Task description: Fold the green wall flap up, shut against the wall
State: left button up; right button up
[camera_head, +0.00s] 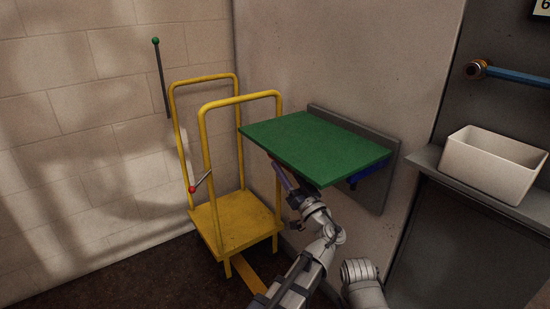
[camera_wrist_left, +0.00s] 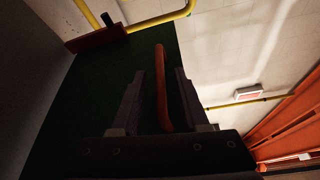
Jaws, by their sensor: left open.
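The green wall flap (camera_head: 315,145) stands out from the wall, roughly level, in front of a grey wall plate (camera_head: 377,190). A blue part (camera_head: 368,172) shows under its right end. My left gripper (camera_head: 276,168) is at the flap's front edge, just below it, with the flap hiding part of it. In the left wrist view the gripper (camera_wrist_left: 159,74) is open, with a red-orange bar (camera_wrist_left: 161,85) between its fingers. I cannot tell whether they touch the bar. The flap's dark green underside (camera_wrist_left: 95,90) fills the left of that view.
A yellow trolley (camera_head: 238,222) with tall rails stands left of the flap, close to my left gripper. A red-tipped lever (camera_head: 202,182) and a green-tipped rod (camera_head: 161,75) show near it. A white bin (camera_head: 492,163) sits on a grey ledge at right, below a blue hose (camera_head: 515,75).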

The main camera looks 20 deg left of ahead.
pick_arm(q)
jog(key=shift+x, duration=0.85)
jog(key=shift+c, duration=0.2)
grip_shut()
dwell(0.5)
